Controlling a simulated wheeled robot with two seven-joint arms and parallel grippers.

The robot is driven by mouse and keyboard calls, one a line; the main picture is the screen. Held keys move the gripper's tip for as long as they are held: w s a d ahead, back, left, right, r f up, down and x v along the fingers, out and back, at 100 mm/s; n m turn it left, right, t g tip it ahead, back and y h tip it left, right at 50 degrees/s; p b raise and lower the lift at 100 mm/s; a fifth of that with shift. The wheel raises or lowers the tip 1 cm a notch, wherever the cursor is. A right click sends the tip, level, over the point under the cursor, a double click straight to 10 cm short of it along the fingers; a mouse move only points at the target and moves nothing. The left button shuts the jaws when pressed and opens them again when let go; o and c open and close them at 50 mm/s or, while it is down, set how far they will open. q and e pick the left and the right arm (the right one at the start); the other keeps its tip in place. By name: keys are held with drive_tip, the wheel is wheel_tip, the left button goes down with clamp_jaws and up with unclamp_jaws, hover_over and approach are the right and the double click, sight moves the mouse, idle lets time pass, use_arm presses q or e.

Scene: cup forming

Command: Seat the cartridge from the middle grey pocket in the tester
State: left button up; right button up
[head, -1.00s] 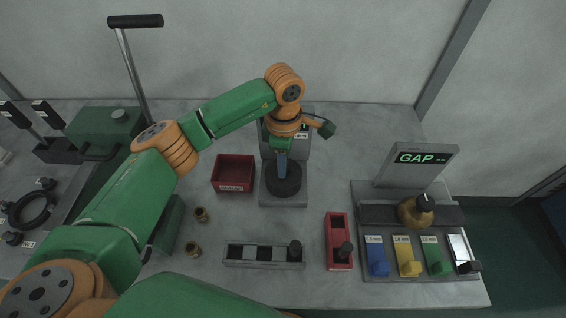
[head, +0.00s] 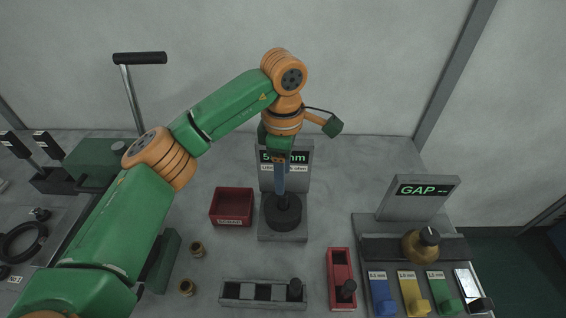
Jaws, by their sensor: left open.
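My left gripper (head: 280,190) is open and points down over the tester (head: 283,235), a grey base with a round black seat (head: 283,217). A dark upright knob (head: 283,202), which looks like the top of a cartridge, stands in the seat just below the fingertips. I cannot tell whether the fingers still touch it or how deep it sits. My right gripper is not in view.
A red bin (head: 232,206) stands left of the tester. A red holder (head: 339,262) with a black cartridge (head: 347,290) is front right. A GAP gauge (head: 424,192) with coloured blocks stands at the right. Two brass pieces (head: 197,249) lie on the left.

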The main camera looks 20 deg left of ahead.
use_arm(q)
wheel_tip(320, 180, up, 4)
drive_tip(key=shift+r, duration=0.1)
idle(0.4)
